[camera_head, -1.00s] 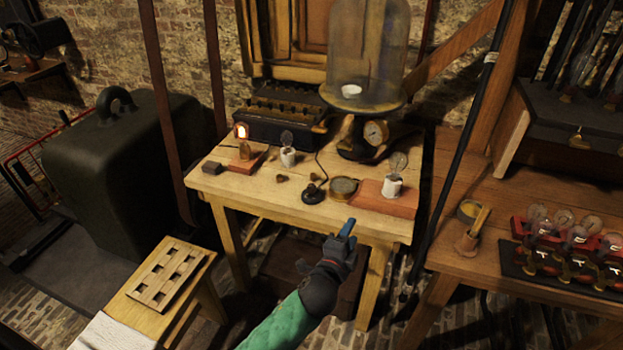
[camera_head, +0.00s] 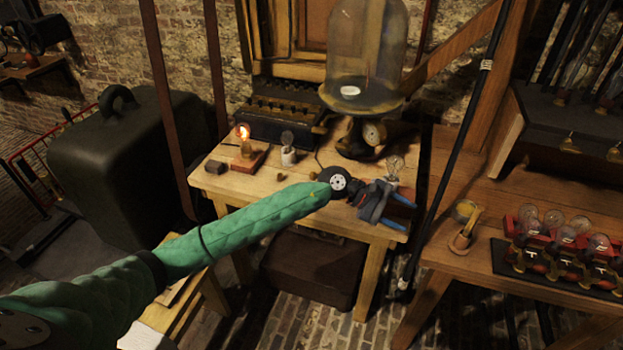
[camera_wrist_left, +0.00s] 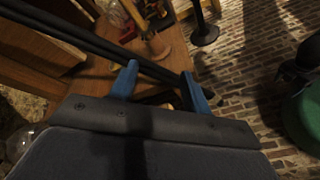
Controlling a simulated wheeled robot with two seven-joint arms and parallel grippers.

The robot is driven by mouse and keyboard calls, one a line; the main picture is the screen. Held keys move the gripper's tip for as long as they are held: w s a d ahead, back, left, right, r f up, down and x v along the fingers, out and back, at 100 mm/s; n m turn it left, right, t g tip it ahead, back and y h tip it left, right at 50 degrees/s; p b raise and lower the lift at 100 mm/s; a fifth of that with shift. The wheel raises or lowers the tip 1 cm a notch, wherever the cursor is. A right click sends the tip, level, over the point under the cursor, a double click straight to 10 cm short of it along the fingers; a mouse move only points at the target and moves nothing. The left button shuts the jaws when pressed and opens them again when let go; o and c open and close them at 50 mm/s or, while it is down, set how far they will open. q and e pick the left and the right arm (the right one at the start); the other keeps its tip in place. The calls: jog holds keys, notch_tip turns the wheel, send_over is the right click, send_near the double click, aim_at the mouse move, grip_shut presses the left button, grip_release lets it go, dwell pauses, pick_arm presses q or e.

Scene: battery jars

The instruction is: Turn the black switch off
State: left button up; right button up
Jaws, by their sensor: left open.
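My left gripper (camera_head: 399,213) is open and empty, at the front right corner of the light wooden table (camera_head: 222,183). Its blue fingertips point right, apart from each other. In the left wrist view the open jaws (camera_wrist_left: 160,86) have nothing between them. The black switch is hidden in the head view behind my green left arm and wrist, which cross over the table's front middle. A small bulb (camera_head: 243,132) glows on a reddish wooden base (camera_head: 246,163) at the table's left.
A glass bell jar (camera_head: 366,55) on a stand rises at the table's back. A black slanting pole (camera_head: 462,145) stands just right of my gripper. A second wooden table (camera_head: 490,215) on the right bears a red rack of bulbs.

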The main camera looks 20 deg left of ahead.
pick_arm(q)
jog(key=w+a+m+y, duration=0.2)
jog(key=w+a+y, duration=0.2)
jog(key=a, duration=0.5)
jog(key=w+a+m+y+p, duration=0.1)
jog(key=w+a+m+y, duration=0.2)
jog(key=a, duration=0.6)
jog(key=w+a+r+m+y+p, duration=0.1)
jog(key=w+a+y, duration=0.3)
jog(key=a, duration=0.5)
jog(key=shift+w+a+m+g+y, duration=0.2)
jog(key=shift+m+y, duration=0.25)
jog(key=shift+y, duration=0.25)
jog(key=shift+w+a+m+g+y, duration=0.2)
jog(key=shift+m+y, duration=0.25)
jog(key=shift+y, duration=0.25)
jog(key=shift+f+p, duration=2)
jog(key=shift+f, duration=1.95)
pick_arm(e)
jog(key=s+d+f, duration=0.2)
jog(key=s+f, duration=0.1)
jog(key=f, duration=0.3)
jog(key=s+d+f, duration=0.3)
jog(key=f, duration=0.4)
jog(key=shift+s+f, duration=0.2)
jog(key=shift+f, duration=0.1)
jog(key=shift+d, duration=0.1)
